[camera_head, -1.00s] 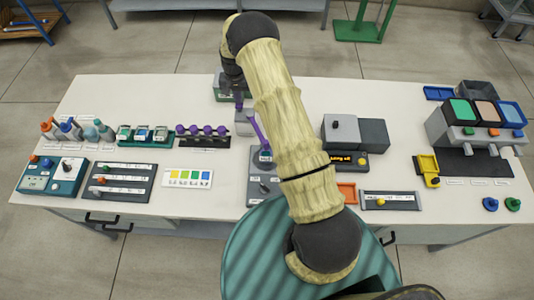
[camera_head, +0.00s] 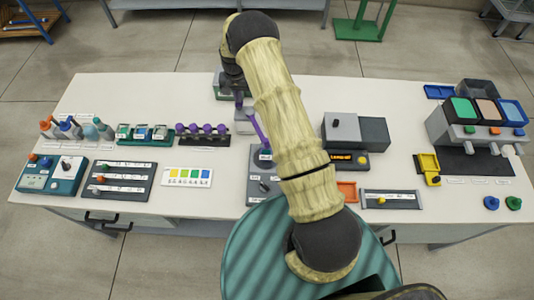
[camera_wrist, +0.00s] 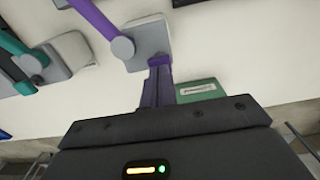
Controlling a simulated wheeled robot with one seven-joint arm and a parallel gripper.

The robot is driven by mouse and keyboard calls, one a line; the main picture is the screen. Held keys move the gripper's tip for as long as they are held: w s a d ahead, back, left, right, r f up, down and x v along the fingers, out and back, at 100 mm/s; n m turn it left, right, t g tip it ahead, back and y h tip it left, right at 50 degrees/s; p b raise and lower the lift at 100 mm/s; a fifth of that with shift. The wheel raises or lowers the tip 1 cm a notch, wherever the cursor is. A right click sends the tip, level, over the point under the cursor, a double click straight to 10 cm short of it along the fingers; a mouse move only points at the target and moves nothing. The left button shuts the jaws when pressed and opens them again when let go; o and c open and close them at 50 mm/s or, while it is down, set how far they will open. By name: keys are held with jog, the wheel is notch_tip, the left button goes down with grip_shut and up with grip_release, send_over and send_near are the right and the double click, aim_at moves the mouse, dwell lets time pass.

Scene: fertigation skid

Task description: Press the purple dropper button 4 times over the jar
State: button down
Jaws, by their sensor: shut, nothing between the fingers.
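A purple lever (camera_wrist: 92,14) with a round grey hub reaches to this block, and shows beside my arm (camera_head: 258,128). A green labelled plate (camera_wrist: 200,90) lies beside the fingers. I cannot make out the jar or dropper button clearly.
A grey box (camera_head: 342,132) stands right of my arm. A dispenser with coloured tops (camera_head: 480,122) is far right. A teal-handled lever (camera_wrist: 12,45) shows left.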

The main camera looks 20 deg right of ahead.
jog(key=shift+f+b, duration=0.7)
jog(key=shift+f, duration=0.3)
jog(key=shift+w+r+p, duration=0.2)
jog(key=shift+r+p, duration=0.2)
jog(key=shift+r, duration=0.2)
jog(key=shift+s+d+r, duration=0.15)
jog(key=shift+d+r, duration=0.1)
jog(key=shift+r, duration=0.15)
jog(key=shift+s+a+r+p, duration=0.1)
jog(key=shift+a+r+p, duration=0.25)
jog(key=shift+a+r, duration=0.1)
jog(key=shift+d, duration=0.1)
jog(key=shift+d, duration=0.15)
jog(key=shift+f, duration=0.2)
